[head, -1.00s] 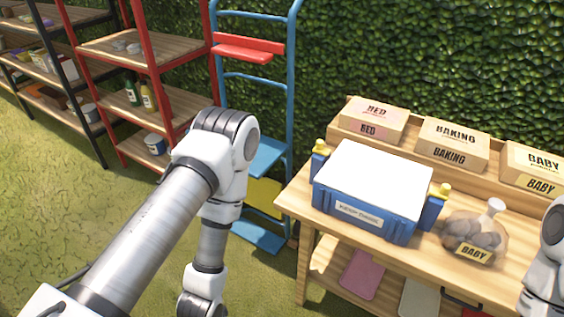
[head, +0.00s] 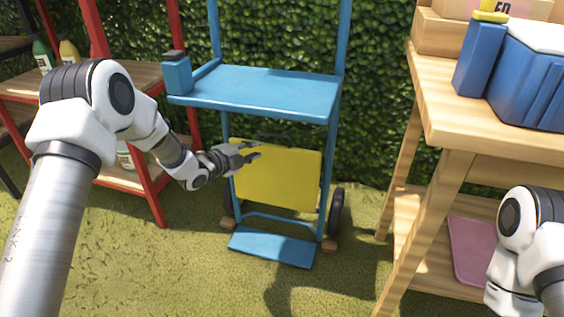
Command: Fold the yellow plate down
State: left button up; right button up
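The yellow plate (head: 285,180) stands near upright in the lower part of the blue hand cart frame, below the blue shelf plate (head: 262,92). My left gripper (head: 254,152) is in front of the plate's upper left part, its fingers spread apart and empty. I cannot tell whether a fingertip touches the plate. A dark curved piece shows at the plate's top edge. My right arm shows at the lower right, but its gripper is out of view.
The cart's blue foot plate (head: 271,247) lies near the grass, with dark wheels at the sides. A red-framed shelf (head: 150,195) stands at the left. A wooden table (head: 440,110) with a blue crate (head: 530,80) stands at the right. Grass in front is clear.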

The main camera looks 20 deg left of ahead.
aim_at(271, 136)
pick_arm(q)
jog(key=shift+m+t, duration=0.3)
jog(key=shift+m, duration=0.5)
jog(key=b+x, duration=0.1)
jog(key=x, duration=0.2)
jog(key=r+b+x, duration=0.1)
jog(key=x, duration=0.2)
jog(key=b+x, duration=0.2)
jog(key=x, duration=0.1)
jog(key=shift+w+a+r, duration=0.1)
jog(key=shift+w+r, duration=0.2)
jog(key=shift+w, duration=0.15)
jog(key=shift+r, duration=0.1)
pick_arm(e)
jog(key=f, duration=0.3)
jog(key=w+f, duration=0.1)
jog(key=f, duration=0.1)
jog(key=shift+d+f, duration=0.15)
jog(key=shift+d, duration=0.2)
pick_arm(q)
grip_shut()
